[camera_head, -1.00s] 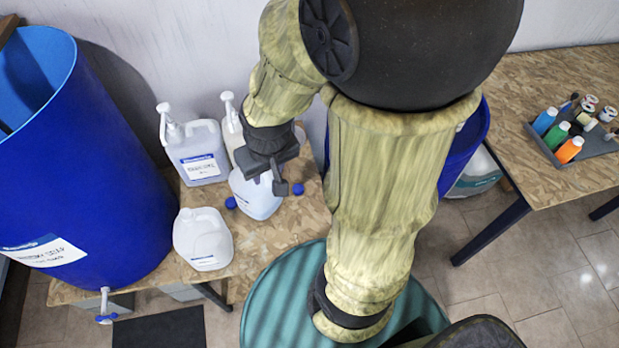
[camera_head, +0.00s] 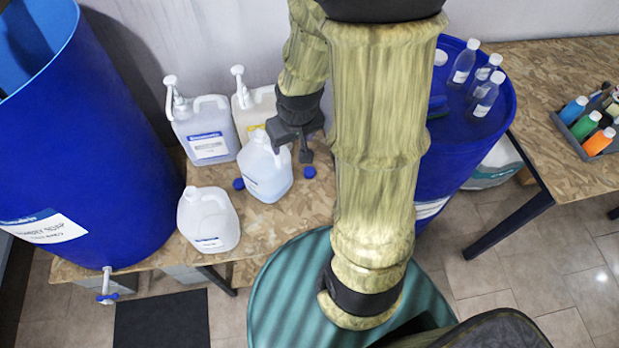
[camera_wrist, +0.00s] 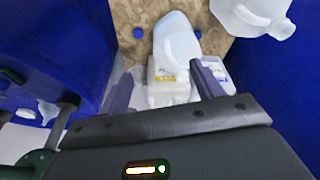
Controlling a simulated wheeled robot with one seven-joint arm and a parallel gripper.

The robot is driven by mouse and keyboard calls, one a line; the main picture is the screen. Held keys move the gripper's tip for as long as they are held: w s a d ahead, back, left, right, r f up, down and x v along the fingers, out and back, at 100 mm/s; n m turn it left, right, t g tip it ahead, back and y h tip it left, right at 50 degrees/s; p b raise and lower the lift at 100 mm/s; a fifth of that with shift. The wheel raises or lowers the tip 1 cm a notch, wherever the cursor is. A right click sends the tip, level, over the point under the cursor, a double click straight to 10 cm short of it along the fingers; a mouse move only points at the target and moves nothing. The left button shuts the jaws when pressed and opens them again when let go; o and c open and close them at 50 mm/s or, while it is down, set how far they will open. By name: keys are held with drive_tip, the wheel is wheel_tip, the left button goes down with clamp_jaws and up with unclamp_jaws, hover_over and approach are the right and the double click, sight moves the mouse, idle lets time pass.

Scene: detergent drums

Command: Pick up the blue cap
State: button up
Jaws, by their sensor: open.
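Two small blue caps lie on the chipboard table. One blue cap (camera_head: 310,172) is right of a translucent jug (camera_head: 268,168); the other blue cap (camera_head: 239,184) is left of it. In the wrist view, one cap (camera_wrist: 138,33) and the other cap (camera_wrist: 198,33) show on either side of the jug (camera_wrist: 176,40), beyond the fingertips. My gripper (camera_head: 292,146) is above the table by the jug's top, a little behind the right cap. In the wrist view my gripper (camera_wrist: 162,70) has its fingers apart, with nothing held between them.
Two pump containers, one bluish (camera_head: 205,132) and one cream (camera_head: 254,112), stand behind the jug. A white jug (camera_head: 208,220) stands front left. Large blue drums flank the table: the left drum (camera_head: 90,150) and the right drum (camera_head: 470,130), with bottles on it.

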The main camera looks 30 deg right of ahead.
drive_tip(key=w+d+f+b, duration=0.2)
drive_tip(key=d+f+b, duration=0.1)
drive_tip(key=f, duration=0.4)
drive_tip(key=w+d+f+t+b, duration=0.1)
drive_tip(key=d+f+b, duration=0.3)
drive_tip(key=f, duration=0.4)
drive_tip(key=w+d+f+b, duration=0.3)
drive_tip(key=w+d+f, duration=0.1)
drive_tip(key=f, duration=0.4)
drive_tip(key=shift+f+m+t, duration=0.2)
drive_tip(key=shift+m+t, duration=0.1)
approach(309, 171)
drive_tip(key=x, duration=0.2)
drive_tip(key=shift+w+f+b, duration=0.15)
drive_tip(key=shift+f+b, duration=0.2)
drive_tip(key=shift+f, duration=0.05)
drive_tip(key=shift+w+f, duration=0.1)
drive_tip(key=shift+f, duration=0.1)
drive_tip(key=shift+x, duration=2.65)
drive_tip(key=shift+r, duration=0.1)
